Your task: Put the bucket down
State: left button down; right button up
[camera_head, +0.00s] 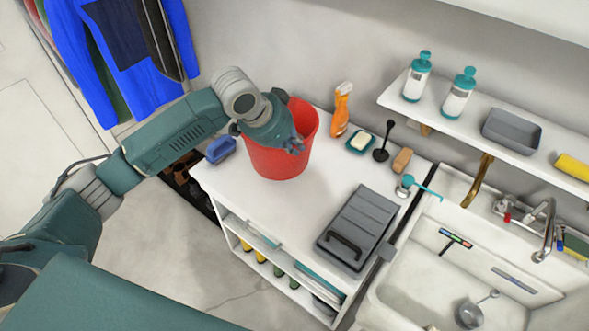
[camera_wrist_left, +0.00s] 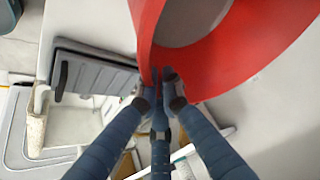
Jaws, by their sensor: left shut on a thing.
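A red bucket (camera_head: 280,160) is upright at the back left of the white cabinet top (camera_head: 300,204). I cannot tell whether its base touches the top. My left gripper (camera_head: 297,146) reaches over it from the left and is shut on the bucket's near right wall. In the left wrist view the fingers (camera_wrist_left: 160,88) close on the red wall of the bucket (camera_wrist_left: 225,75), with its grey inside showing above. My right gripper is not in view.
A grey toolbox-like case (camera_head: 357,228) lies at the front right of the top. A sink (camera_head: 450,270) is at right.

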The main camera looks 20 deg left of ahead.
pick_arm(q)
notch_tip(320, 180, down, 11)
jog(key=p, duration=0.1)
jog(key=shift+r, duration=0.15)
jog(key=shift+w, duration=0.1)
jog(key=c, duration=1.9)
grip_release()
jog(key=shift+f, duration=0.2)
jog(key=shift+c, duration=0.2)
jog(key=shift+r, duration=0.1)
jog(key=b+v, duration=0.1)
jog(key=v, duration=1.1)
jog(key=shift+d, duration=0.1)
